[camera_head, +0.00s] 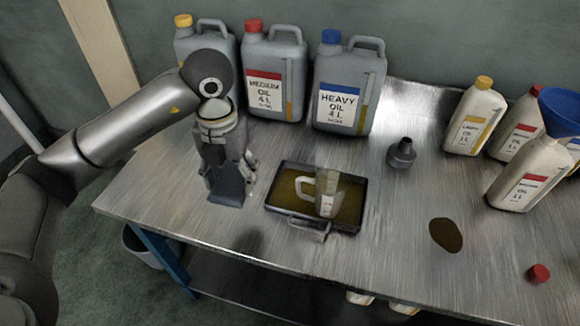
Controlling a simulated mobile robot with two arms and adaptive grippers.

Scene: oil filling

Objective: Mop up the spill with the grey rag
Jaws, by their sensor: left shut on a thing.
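The spill (445,235) is a small dark brown patch on the bare metal bench, right of centre. My left gripper (232,178) points down over the left part of the bench, left of the black tray and well apart from the spill. It is shut on a blue-grey piece that looks like the grey rag (228,190), hanging at its fingertips close to the bench top. The fingers hide part of the rag, and I cannot tell if it touches the bench. My right gripper is not in view.
A black tray (342,227) with brown liquid holds a clear jug (327,195). A dark nozzle-like piece (401,153) stands behind. Large cans (348,95) line the back. Small bottles, one with a blue funnel (562,110), stand right. A red cap (538,273) lies near the spill.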

